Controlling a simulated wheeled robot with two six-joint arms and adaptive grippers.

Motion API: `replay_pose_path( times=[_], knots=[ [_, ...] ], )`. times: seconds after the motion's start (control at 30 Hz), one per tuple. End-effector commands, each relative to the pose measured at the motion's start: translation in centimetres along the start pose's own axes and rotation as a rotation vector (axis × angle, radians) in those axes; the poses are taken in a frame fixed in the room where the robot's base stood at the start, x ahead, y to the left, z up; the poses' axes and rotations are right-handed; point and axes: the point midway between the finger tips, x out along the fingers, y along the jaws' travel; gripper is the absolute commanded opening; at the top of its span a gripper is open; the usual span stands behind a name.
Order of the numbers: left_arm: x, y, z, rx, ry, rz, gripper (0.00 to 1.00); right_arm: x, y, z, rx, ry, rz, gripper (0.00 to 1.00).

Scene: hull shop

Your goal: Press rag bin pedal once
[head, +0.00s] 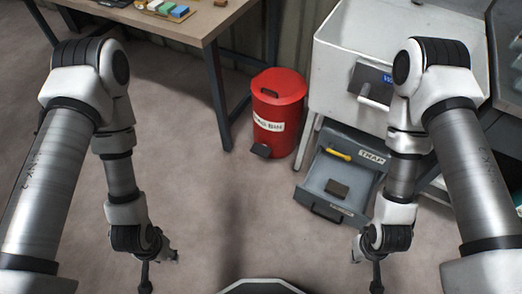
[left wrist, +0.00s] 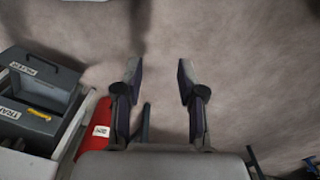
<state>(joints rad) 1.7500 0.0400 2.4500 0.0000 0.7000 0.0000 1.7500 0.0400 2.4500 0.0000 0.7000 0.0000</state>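The red rag bin (head: 279,108) stands on the floor beside a table leg, its lid down and a white label ending in "BIN" on its front. Its dark pedal (head: 261,151) sticks out low at the front left. Part of the red bin (left wrist: 94,132) also shows at the lower left of the left wrist view; its pedal cannot be made out there. My left gripper (head: 160,272) is low at the left, well apart from the bin; in the left wrist view the left gripper (left wrist: 158,72) is open and empty. My right gripper (head: 366,271) is at the lower right, fingers apart and empty.
A wooden-topped table (head: 178,26) with small coloured items stands behind left of the bin. A white cabinet (head: 335,85) stands right of it. An open grey drawer (head: 318,190) juts out low at the right, holding a yellow item and a dark block. The floor ahead is clear.

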Motion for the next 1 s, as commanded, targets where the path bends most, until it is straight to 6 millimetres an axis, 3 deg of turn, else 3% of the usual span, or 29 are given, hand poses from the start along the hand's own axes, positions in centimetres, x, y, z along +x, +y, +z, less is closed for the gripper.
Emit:
replay_pose_path(
  times=[0.57, 0.67, 0.7, 1.0],
  knots=[
    [0.0, 0.0, 0.0, 0.0, 0.0, 0.0, 0.39, 0.0, 0.0, 0.0, 0.0, 0.0, 0.0, 0.0],
    [0.0, 0.0, 0.0, 0.0, 0.0, 0.0, 0.04, 0.0, 0.0, 0.0, 0.0, 0.0, 0.0, 0.0],
    [0.0, 0.0, 0.0, 0.0, 0.0, 0.0, 0.0, 0.0, 0.0, 0.0, 0.0, 0.0, 0.0, 0.0],
    [0.0, 0.0, 0.0, 0.0, 0.0, 0.0, 0.0, 0.0, 0.0, 0.0, 0.0, 0.0, 0.0, 0.0]
  ],
)
